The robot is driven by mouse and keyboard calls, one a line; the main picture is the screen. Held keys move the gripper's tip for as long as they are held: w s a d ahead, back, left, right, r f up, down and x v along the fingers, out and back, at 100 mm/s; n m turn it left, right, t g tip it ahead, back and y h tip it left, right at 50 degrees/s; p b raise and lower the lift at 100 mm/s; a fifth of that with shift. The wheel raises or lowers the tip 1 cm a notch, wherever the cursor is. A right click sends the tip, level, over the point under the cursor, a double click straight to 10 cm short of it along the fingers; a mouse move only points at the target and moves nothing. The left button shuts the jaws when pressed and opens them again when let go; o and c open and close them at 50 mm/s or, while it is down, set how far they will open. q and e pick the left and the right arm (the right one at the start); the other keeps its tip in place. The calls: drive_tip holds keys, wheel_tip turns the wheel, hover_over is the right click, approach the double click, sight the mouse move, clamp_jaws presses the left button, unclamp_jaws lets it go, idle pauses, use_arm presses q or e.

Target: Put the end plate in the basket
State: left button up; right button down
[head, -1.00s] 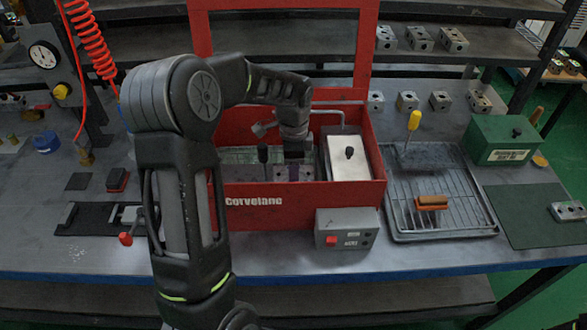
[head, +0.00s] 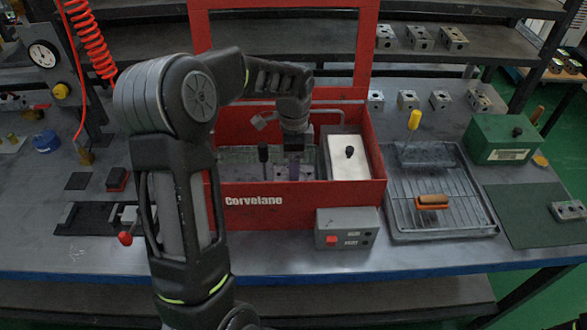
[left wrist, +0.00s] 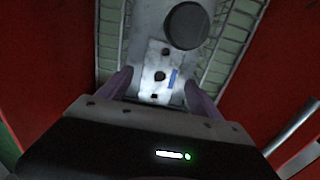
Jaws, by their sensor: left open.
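My left gripper (head: 292,165) reaches down into the red Corvelane tank (head: 250,206). Its purple fingers are open in the left wrist view (left wrist: 159,78). A pale metal plate with dark holes and a small blue mark (left wrist: 157,62), which looks like the end plate, lies between and just beyond the fingertips. I cannot tell whether they touch it. A mesh basket (left wrist: 229,45) lies under and around the plate inside the tank. My right gripper is not in view.
A pale lidded box (head: 349,165) fills the tank's right end. A grey control box (head: 345,229) stands in front. A wire rack tray (head: 455,217) with a brush (head: 432,202) and a green box (head: 500,140) are to the right. Metal valve blocks (head: 408,100) stand behind.

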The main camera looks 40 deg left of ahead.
use_arm(q)
wheel_tip(320, 180, up, 10)
idle(0.3)
drive_tip(key=shift+r, duration=0.1)
idle(0.4)
